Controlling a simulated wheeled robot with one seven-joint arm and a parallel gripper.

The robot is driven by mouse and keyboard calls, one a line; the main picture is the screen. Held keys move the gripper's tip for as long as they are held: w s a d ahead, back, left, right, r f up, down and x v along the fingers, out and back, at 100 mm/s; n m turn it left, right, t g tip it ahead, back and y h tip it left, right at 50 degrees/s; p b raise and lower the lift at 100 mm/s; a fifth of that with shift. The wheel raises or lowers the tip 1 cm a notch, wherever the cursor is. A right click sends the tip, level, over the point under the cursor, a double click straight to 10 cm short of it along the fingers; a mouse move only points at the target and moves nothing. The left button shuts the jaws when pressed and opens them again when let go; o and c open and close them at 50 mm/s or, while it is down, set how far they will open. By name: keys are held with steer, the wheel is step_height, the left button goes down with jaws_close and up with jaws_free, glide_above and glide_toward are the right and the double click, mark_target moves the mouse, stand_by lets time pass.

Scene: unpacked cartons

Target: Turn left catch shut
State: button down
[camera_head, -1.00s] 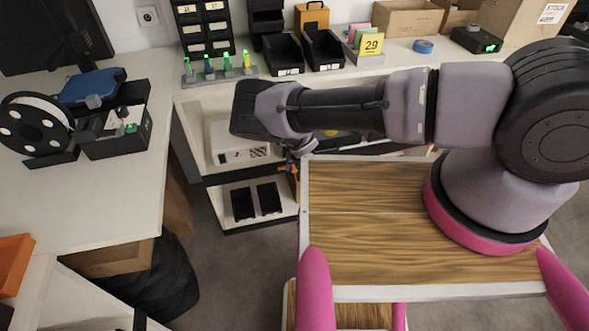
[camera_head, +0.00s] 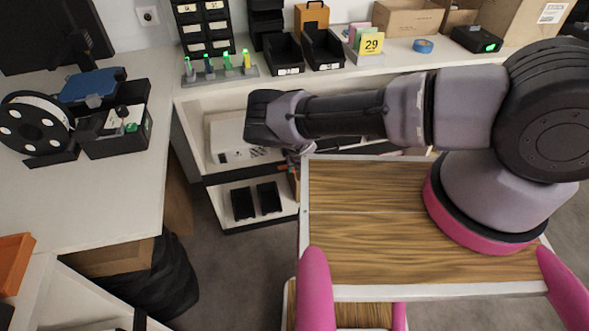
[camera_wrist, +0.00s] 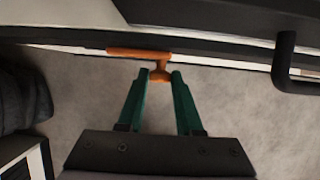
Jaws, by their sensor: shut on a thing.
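An orange catch (camera_wrist: 140,52) shows in the wrist view, with a long bar and a short stem, on a dark edge. My gripper (camera_wrist: 160,76) has its two green fingers on either side of the stem and is shut on it. The bar points to the left, nearly along the edge. In the head view my wrist hides most of the gripper and catch, near the left edge of the wood-topped cart.
A black bent handle (camera_wrist: 286,65) stands right of the catch in the wrist view. The white shelf unit (camera_head: 190,95) is behind my wrist. A black bag (camera_head: 160,285) lies on the floor at lower left. Grey floor (camera_head: 235,255) is clear between desk and cart.

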steer(key=shift+w+d+f+m+g+y, duration=0.15)
steer(key=shift+d+m+g+y, duration=0.15)
steer(key=shift+y, duration=1.25)
steer(key=shift+d+f+m+g+y, duration=0.15)
steer(key=shift+m+g+y, duration=0.3)
steer(key=shift+y, duration=1.15)
steer(key=shift+w+d+f+m+g+y, duration=0.1)
steer(key=shift+d+m+g+y, duration=0.25)
steer(key=shift+y, duration=1.2)
steer(key=shift+s, duration=0.1)
steer(key=c, duration=0.6)
jaws_free()
